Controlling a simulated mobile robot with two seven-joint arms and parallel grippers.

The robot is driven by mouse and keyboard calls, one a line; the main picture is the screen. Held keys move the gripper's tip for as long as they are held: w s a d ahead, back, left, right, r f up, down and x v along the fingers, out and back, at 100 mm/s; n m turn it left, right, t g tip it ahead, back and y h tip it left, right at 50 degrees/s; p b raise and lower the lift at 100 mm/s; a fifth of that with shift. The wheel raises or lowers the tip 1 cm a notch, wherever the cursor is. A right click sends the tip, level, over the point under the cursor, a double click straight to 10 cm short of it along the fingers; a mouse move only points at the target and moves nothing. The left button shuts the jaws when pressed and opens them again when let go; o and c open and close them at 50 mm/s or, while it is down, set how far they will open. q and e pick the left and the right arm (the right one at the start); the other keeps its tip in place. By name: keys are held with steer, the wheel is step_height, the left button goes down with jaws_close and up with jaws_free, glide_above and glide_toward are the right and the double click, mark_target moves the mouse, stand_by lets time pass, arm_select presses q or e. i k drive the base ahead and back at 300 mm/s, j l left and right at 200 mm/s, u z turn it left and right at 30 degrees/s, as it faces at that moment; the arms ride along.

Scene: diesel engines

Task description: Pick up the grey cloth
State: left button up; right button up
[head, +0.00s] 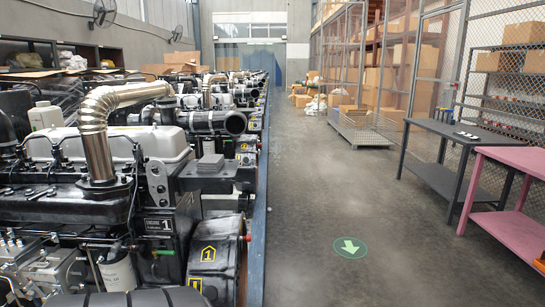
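I cannot make out a thing that is clearly a grey cloth. A small grey, flat-topped block or folded stack (210,163) sits on the nearest engine, to the right of the shiny exhaust pipe; I cannot tell whether it is cloth. Small light items (466,135) lie on the dark table at the right, too small to identify. Neither of my grippers shows in the head view.
Engines, the nearest labelled 1 (205,254), line the left side behind a blue edge rail (258,215). A dark table (446,129) and a pink table (523,158) stand at the right. A wire cart (362,131) is farther back. The aisle floor (330,205) is clear.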

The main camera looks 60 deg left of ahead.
mark_target(209, 162)
steer(key=i+u, duration=0.4)
steer(key=i+l+u, duration=0.1)
steer(key=i+u, duration=0.3)
steer(key=i+l+u, duration=0.25)
steer(key=i+u, duration=0.15)
steer(key=i, duration=0.15)
steer(key=i+j+u, duration=0.15)
steer(key=u, duration=0.3)
steer(key=i+u, duration=0.45)
steer(key=i+j+u, duration=0.1)
steer(key=u, duration=0.35)
steer(key=i+l+u, duration=0.15)
steer(key=i+u, duration=0.15)
steer(key=u, duration=0.15)
steer(key=i+l+u, duration=0.15)
steer(key=u, duration=0.3)
steer(key=i, duration=0.05)
